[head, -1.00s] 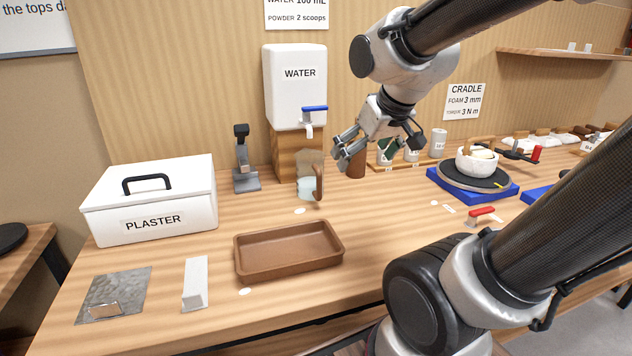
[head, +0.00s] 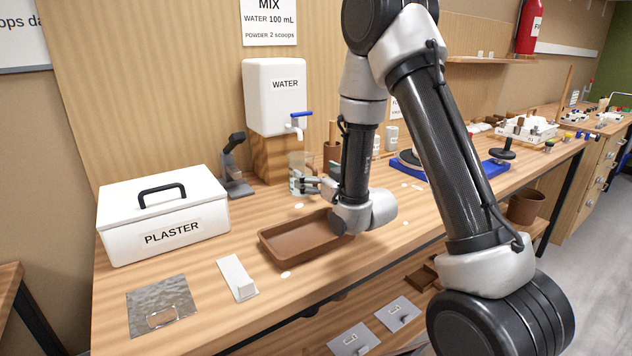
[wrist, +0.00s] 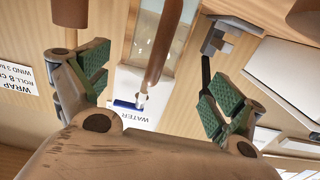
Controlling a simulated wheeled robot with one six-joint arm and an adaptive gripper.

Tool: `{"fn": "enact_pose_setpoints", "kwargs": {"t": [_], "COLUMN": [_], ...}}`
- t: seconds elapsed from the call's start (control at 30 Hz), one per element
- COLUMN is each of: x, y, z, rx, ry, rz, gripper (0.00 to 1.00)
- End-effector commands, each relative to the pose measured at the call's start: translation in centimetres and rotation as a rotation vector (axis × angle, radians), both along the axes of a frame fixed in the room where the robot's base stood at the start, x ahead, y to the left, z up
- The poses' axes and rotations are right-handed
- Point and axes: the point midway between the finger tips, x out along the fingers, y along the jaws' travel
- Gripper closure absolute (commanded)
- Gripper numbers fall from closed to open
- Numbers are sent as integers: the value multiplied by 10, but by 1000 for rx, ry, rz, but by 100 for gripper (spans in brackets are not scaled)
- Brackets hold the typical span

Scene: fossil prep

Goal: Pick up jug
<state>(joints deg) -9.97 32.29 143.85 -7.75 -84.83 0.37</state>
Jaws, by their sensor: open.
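The jug (head: 297,165) is a clear vessel standing on the bench in front of the water dispenser. My gripper (head: 313,187) is low beside its right side in the head view and hides part of it. In the wrist view the jug's brown handle (wrist: 165,45) runs down between my open fingers (wrist: 158,88), with the clear body (wrist: 148,28) behind it. The green-padded fingers stand apart on either side of the handle, with nothing gripped. I cannot tell whether a finger touches the jug.
The water dispenser (head: 275,95) with a blue tap stands behind the jug on a wooden block (head: 270,158). A brown tray (head: 290,243) lies in front, close to my wrist. The white plaster box (head: 160,220) and a dark grey stand (head: 235,170) are to the left.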

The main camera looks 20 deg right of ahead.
Motion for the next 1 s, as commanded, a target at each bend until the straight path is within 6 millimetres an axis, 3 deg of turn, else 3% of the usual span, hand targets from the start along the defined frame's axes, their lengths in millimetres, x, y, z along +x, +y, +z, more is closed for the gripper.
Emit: {"fn": "enact_pose_setpoints", "kwargs": {"t": [0.17, 0.7, 0.93, 1.0], "x": [6, 74, 76, 76], "y": [4, 18, 19, 19], "z": [-2, -3, -4, -4], "rx": [11, 9, 10, 10], "ry": [-23, -22, -21, -21], "rz": [6, 6, 5, 5], "gripper": [6, 6, 6, 15]}}
